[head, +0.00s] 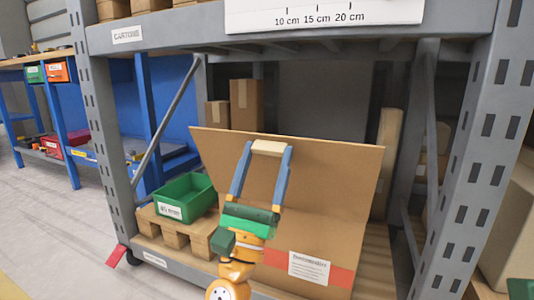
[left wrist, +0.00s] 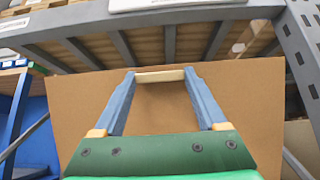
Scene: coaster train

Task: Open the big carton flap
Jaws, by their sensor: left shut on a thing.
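The big carton (head: 345,268) is brown, with a red stripe and a white label on its front, and sits on the lower rack shelf. Its wide flap (head: 340,175) stands raised and tilted above the front; it fills much of the left wrist view (left wrist: 255,110). My left gripper (head: 268,149) has its blue fingers in front of the flap, with a pale bar (head: 269,147) between the fingertips. The bar also shows in the left wrist view (left wrist: 160,75) and appears to belong to the flap. The fingers and green palm hide part of the carton. My right gripper is not recognisable.
A green bin (head: 185,197) on a wooden pallet (head: 172,232) stands left of the carton. Grey rack posts (head: 110,150) flank the bay, and a shelf beam (head: 180,28) crosses above the flap. Smaller cartons (head: 246,103) stand behind.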

